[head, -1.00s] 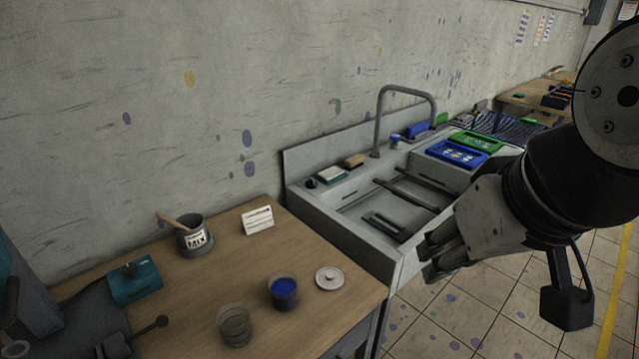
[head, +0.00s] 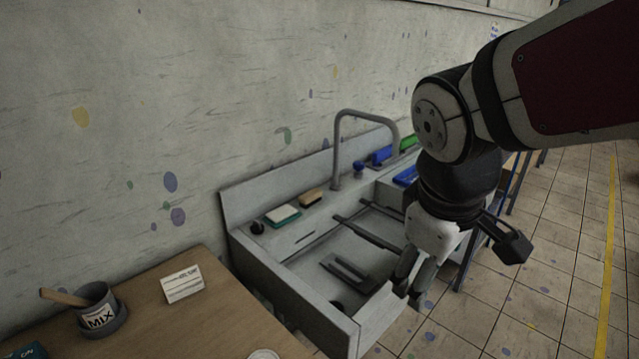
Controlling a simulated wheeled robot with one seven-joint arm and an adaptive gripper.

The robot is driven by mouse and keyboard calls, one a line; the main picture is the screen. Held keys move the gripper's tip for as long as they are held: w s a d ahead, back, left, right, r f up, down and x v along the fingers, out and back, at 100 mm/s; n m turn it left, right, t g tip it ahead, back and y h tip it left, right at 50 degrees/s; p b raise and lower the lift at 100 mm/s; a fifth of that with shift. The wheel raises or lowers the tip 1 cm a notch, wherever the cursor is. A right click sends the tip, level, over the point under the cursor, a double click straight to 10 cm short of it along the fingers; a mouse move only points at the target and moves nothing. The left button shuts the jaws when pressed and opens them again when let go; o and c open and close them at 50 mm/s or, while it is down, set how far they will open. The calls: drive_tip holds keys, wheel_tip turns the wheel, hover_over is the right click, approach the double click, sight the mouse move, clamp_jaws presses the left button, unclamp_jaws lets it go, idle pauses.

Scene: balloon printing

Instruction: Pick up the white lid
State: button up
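The white lid (head: 264,354) lies on the wooden table (head: 215,310). Only its upper edge shows, cut off by the bottom of the head view. My gripper (head: 408,294) hangs pointing down to the right of the lid, well apart from it, over the front edge of the sink. Its two fingers look spread, with nothing between them.
The grey sink (head: 290,290) with its tall tap (head: 338,150) stands right of the table. A MIX pot (head: 100,312) with a wooden stick and a white card (head: 182,284) stand on the table. Tiled floor (head: 560,250) lies open at the right.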

drive_tip(key=w+a+f+n+g, duration=0.2)
drive_tip(key=w+a+f+n, duration=0.3)
drive_tip(key=a+f+n, duration=0.5)
drive_tip(key=n+g+y, duration=0.2)
drive_tip(key=n+y, duration=0.1)
drive_tip(key=n, duration=0.4)
hover_over(264, 354)
drive_tip(key=s+d, duration=0.1)
drive_tip(key=s, duration=0.1)
wheel_tip(264, 354, down, 18)
drive_tip(key=shift+s+d+r, duration=0.1)
drive_tip(key=shift+s+a+f+p, duration=0.1)
drive_tip(key=shift+a+f+p, duration=0.05)
drive_tip(key=shift+f, duration=0.7)
drive_tip(key=shift+s+a+f+p, duration=0.1)
drive_tip(key=shift+f+p, duration=0.05)
drive_tip(key=shift+f, duration=0.65)
drive_tip(key=shift+s+a+f+p, duration=0.1)
drive_tip(key=shift+a+f+p, duration=0.05)
drive_tip(key=shift+f, duration=0.7)
drive_tip(key=shift+w, duration=0.1)
drive_tip(key=shift+c, duration=0.5)
drive_tip(key=c, duration=0.5)
